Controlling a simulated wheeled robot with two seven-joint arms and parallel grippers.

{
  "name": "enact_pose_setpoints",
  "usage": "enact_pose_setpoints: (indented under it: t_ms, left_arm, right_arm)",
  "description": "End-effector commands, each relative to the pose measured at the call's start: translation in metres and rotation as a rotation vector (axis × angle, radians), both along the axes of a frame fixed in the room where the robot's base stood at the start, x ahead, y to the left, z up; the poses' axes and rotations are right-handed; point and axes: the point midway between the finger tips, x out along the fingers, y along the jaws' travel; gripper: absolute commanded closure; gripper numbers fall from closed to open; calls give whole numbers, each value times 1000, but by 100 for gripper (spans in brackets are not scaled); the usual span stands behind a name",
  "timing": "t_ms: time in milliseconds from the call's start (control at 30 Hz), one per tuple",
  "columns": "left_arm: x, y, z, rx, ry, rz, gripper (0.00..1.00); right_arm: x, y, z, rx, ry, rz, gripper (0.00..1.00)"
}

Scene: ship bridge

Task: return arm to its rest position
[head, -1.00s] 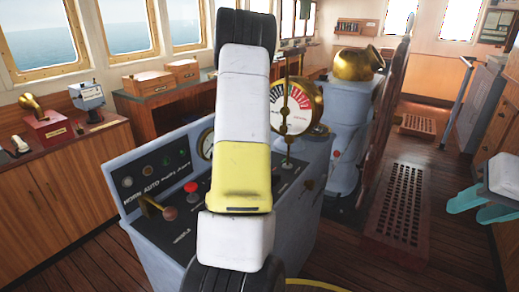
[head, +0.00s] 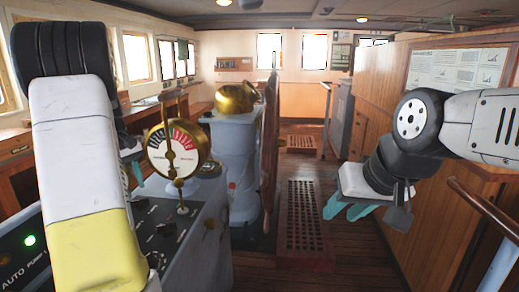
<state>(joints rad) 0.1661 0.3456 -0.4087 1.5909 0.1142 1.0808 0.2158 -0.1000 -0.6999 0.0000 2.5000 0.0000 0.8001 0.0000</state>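My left arm (head: 75,150), white with a yellow band, rises large across the left of the head view. My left gripper (head: 135,172) is mostly hidden behind it; only a bit of teal finger shows, above the grey console (head: 190,245). Whether it is open or shut cannot be seen. My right arm (head: 485,125) comes in from the right and bends down. My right gripper (head: 343,213) hangs over the floor, its teal fingers apart with nothing seen between them.
The console carries a brass-rimmed gauge (head: 175,150), levers and a lit green lamp (head: 30,240). A brass-topped pedestal (head: 232,150) stands behind it. A wooden wall (head: 450,220) and handrail (head: 480,208) are close on the right. Floor around the grating (head: 303,220) is clear.

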Motion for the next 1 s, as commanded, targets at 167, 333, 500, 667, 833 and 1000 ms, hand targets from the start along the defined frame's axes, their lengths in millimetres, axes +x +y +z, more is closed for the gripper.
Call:
enact_pose_setpoints:
  t_ms: [167, 333, 500, 667, 833, 1000]
  left_arm:
    - [-38, -86, 55, -27, -143, -193, 66]
    - [-89, -160, 87, -14, -267, -392, 66]
    - [-149, -221, 98, 35, -382, -590, 66]
    - [-197, -256, 92, 95, -463, -734, 66]
    - [-221, -270, 83, 137, -504, -810, 66]
    - [-225, -273, 81, 145, -511, -825, 66]
  right_arm:
    - [0, 0, 0, 0, 0, 0, 64]
    - [0, 0, 0, 0, 0, 0, 64]
    - [0, 0, 0, 0, 0, 0, 64]
    - [0, 0, 0, 0, 0, 0, 64]
    - [0, 0, 0, 0, 0, 0, 64]
    - [0, 0, 0, 0, 0, 0, 64]
